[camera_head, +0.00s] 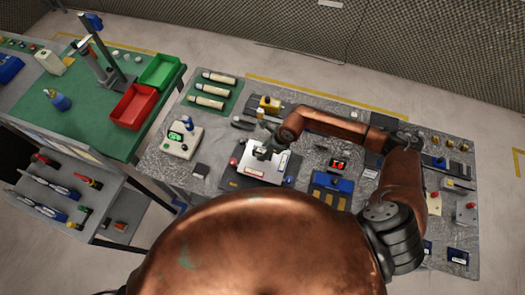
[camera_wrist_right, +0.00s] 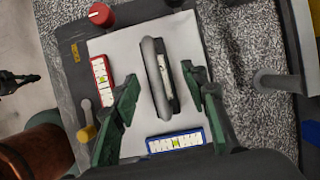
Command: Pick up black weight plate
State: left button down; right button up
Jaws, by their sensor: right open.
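A dark, rounded, narrow thing with a grey rim and a small pale label, which looks like the black weight plate (camera_wrist_right: 158,78), stands on edge on a white square plate (camera_wrist_right: 210,112). My right gripper (camera_wrist_right: 162,80) is open, with one dark green finger on each side of it and gaps showing between. In the head view my right gripper (camera_head: 264,151) is over the same white plate (camera_head: 247,164) and hides the weight plate. My left gripper does not show in the head view.
On the white plate are a red-framed level vial (camera_wrist_right: 103,80) and a blue-framed one (camera_wrist_right: 176,141). A red knob (camera_wrist_right: 101,15) and a grey post (camera_wrist_right: 278,82) stand close by. A controller box (camera_head: 182,138) is left of the plate in the head view.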

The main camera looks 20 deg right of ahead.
jog(key=shift+x, duration=1.05)
jog(key=shift+r, duration=0.1)
grip_shut()
jog(key=shift+w, duration=0.1)
jog(key=shift+w+r, duration=0.1)
jog(key=shift+r, duration=0.05)
